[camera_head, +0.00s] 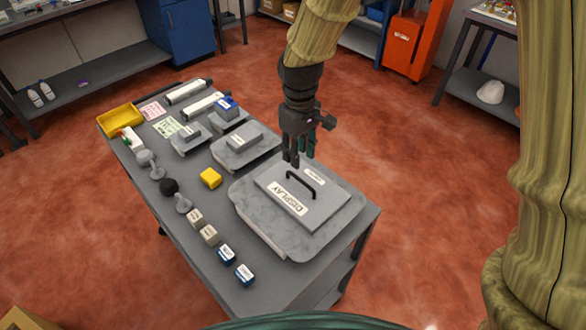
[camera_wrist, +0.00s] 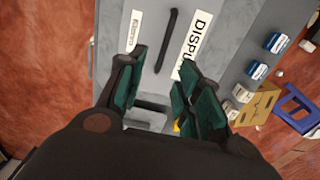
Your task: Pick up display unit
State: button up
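The display unit (camera_head: 308,201) is a flat grey box with a "DISPLAY" label and a black bar handle (camera_head: 301,184) on top. It lies on a rounded grey tray (camera_head: 250,225) at the near right end of the cart. My gripper (camera_head: 300,159) hangs above the unit's far side, pointing down, behind the handle. In the wrist view, its two green-padded fingers (camera_wrist: 160,85) are apart with nothing between them. The handle also shows there (camera_wrist: 166,40), beyond the fingertips and clear of them. Contact with the unit's top cannot be judged.
The grey cart (camera_head: 190,240) holds a yellow block (camera_head: 210,178), a black ball on a stand (camera_head: 169,186), small labelled blocks (camera_head: 209,235) and other trayed units (camera_head: 245,143). A yellow bin (camera_head: 121,118) is at the far left. Red floor around the cart is open.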

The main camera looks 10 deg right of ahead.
aim_at(301, 180)
jog(key=shift+f, duration=0.55)
jog(key=s+f, duration=0.1)
jog(key=s+p, duration=0.1)
jog(key=shift+s+a+f, duration=0.15)
jog(key=shift+s+f, duration=0.2)
jog(key=shift+s, duration=0.35)
jog(key=w+f, duration=0.2)
jog(key=shift+w+f+p, duration=0.3)
jog(key=shift+w, duration=0.1)
jog(key=shift+f, duration=0.25)
jog(key=shift+s+d+f+p, duration=0.4)
jog(key=shift+s+f+p, duration=0.25)
jog(key=shift+s+p, duration=0.2)
jog(key=shift+w+f+p, duration=0.15)
jog(key=shift+w+f, duration=0.1)
jog(key=shift+f, duration=0.45)
jog(key=shift+w+f+p, duration=0.15)
jog(key=shift+w+f, duration=0.1)
jog(key=shift+f, duration=0.4)
jog(key=shift+s+r, duration=0.1)
jog(key=shift+s, duration=0.15)
jog(key=shift+w, duration=0.2)
jog(key=c, duration=0.4)
grip_shut()
